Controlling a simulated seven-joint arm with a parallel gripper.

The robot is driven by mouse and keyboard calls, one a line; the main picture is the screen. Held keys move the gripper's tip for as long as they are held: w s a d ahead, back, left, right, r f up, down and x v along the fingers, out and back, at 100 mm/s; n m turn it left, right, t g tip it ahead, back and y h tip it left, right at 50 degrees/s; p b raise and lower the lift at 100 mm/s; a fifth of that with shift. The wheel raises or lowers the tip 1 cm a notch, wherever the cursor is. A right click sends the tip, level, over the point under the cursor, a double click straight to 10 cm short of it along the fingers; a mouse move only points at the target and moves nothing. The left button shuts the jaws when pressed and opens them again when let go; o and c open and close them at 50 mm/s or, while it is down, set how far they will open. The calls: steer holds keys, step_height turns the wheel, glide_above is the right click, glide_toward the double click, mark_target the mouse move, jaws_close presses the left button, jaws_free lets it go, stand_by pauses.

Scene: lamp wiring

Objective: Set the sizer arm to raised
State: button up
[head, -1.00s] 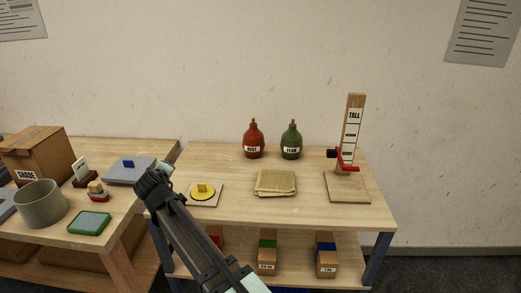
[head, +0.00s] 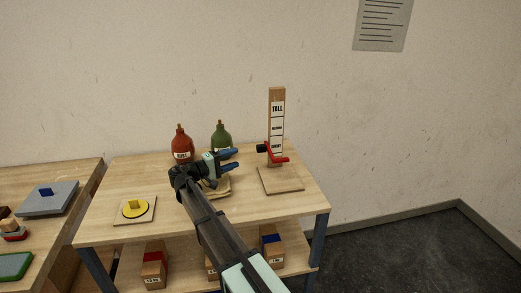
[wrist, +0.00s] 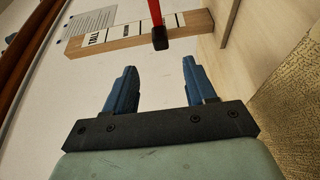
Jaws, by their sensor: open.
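The sizer is a wooden post (head: 276,98) on a square base (head: 281,180), with labels from TALL at the top downward. Its red sizer arm (head: 277,158) with a black knob (head: 262,149) sits low on the post, near the lowest label. In the wrist view the post (wrist: 140,39) lies sideways, and the red arm (wrist: 155,12) with its black end (wrist: 160,38) crosses it, beyond the fingertips. My gripper (head: 233,160) is open and empty, left of the sizer and apart from it. Its blue fingers also show in the wrist view (wrist: 160,82).
A red bottle (head: 182,146) and a green bottle (head: 221,136) stand at the table's back, behind my gripper. A folded cloth (head: 219,190) lies partly hidden under it. A yellow disc (head: 135,208) is on a board at left. The tabletop (head: 235,206) before the sizer is clear.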

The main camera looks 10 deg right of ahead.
mark_target(257, 150)
steer(key=x, duration=1.3)
steer(key=shift+w+d, duration=0.15)
steer(key=shift+d, duration=0.05)
jaws_close()
